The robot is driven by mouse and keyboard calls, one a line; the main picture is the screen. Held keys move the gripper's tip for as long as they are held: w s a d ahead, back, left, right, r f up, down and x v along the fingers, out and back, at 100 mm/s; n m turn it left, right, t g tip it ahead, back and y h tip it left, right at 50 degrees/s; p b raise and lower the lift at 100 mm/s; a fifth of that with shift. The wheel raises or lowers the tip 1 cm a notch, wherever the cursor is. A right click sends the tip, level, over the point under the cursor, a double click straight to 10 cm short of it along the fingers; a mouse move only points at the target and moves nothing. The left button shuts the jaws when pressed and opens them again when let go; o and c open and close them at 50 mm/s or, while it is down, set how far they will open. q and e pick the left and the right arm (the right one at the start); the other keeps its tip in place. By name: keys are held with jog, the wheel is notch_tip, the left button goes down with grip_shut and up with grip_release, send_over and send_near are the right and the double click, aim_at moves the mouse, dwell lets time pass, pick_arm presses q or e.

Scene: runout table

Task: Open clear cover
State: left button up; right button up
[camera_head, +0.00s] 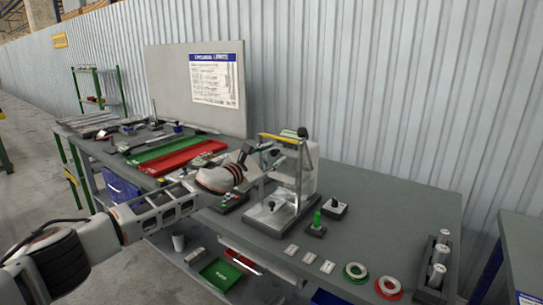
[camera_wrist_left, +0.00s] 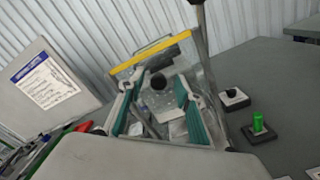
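The clear cover (camera_head: 283,139) is a see-through panel with a yellow strip along its top edge, on a bench fixture (camera_head: 305,165) at mid-table. It also shows in the left wrist view (camera_wrist_left: 150,62), where it looks down. My left gripper (camera_head: 272,156) is at the left side of the fixture, close to the cover. In the left wrist view my left gripper (camera_wrist_left: 160,80) has its teal-padded fingers apart, with a black knob (camera_wrist_left: 158,82) showing between them. Contact with the cover cannot be told. My right gripper is in neither view.
A green-topped button (camera_head: 316,220) and a black-knobbed box (camera_head: 334,208) stand right of the fixture. Green and red rings (camera_head: 355,272) lie near the front edge. A rack of cylinders (camera_head: 437,265) is at the right end. The table's right back (camera_head: 400,205) is clear.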

pick_arm(q)
jog(key=shift+s+a, duration=0.1)
jog(key=shift+a, duration=0.05)
jog(key=v, duration=1.1)
jog(key=shift+s+a, duration=0.15)
jog(key=shift+s, duration=0.2)
jog(key=s+d+f+n+g, duration=0.1)
jog(key=s+d+f+n, duration=0.3)
jog(key=s+f+n, duration=0.55)
jog(key=s+d+f+n, duration=0.4)
jog(key=s+f+n, duration=0.3)
jog(key=f+n, duration=0.6)
jog(key=s+a+f+n+g+y, duration=0.2)
jog(key=s+a+f+n+y, duration=0.5)
jog(key=s+a+f+n, duration=1.4)
jog(key=s+f+n, duration=0.2)
jog(key=s+n, duration=0.1)
jog(key=s, duration=0.1)
jog(key=shift+f+g+y, duration=0.4)
